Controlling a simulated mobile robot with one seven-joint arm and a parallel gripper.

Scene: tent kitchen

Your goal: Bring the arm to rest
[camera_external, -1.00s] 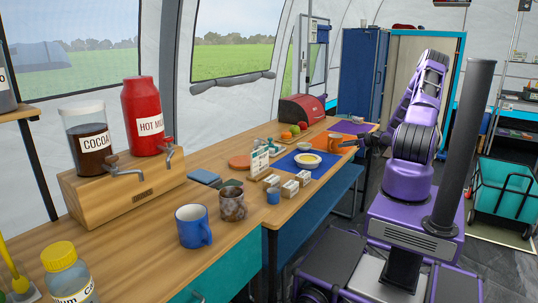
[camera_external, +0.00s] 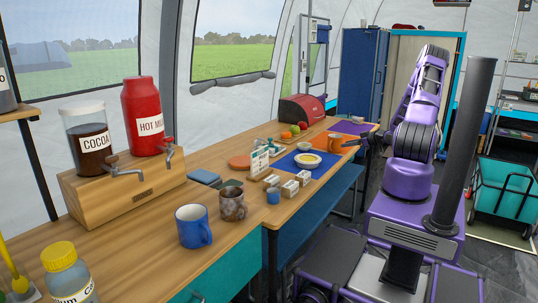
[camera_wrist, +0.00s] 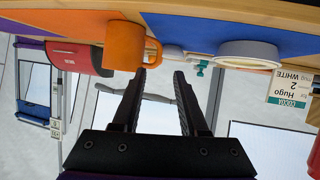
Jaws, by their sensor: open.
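My gripper (camera_wrist: 160,75) is open and empty at the near edge of the far table. In the external view my gripper (camera_external: 362,143) is small and partly hidden by my purple arm. An orange mug (camera_wrist: 124,45) is close to the left fingertip in the wrist view, which sees the scene upside down. The orange mug (camera_external: 335,144) stands on an orange mat, just left of my gripper in the external view. I cannot tell whether a finger touches its handle. My arm is bent, with its elbow raised above my base.
A white bowl (camera_external: 307,160) sits on a blue mat (camera_external: 288,163). A name card (camera_external: 260,163) and small white blocks (camera_external: 290,187) are nearby. A red bread box (camera_external: 300,109) stands behind. The grey floor right of the tables has free room beside a teal cart (camera_external: 504,190).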

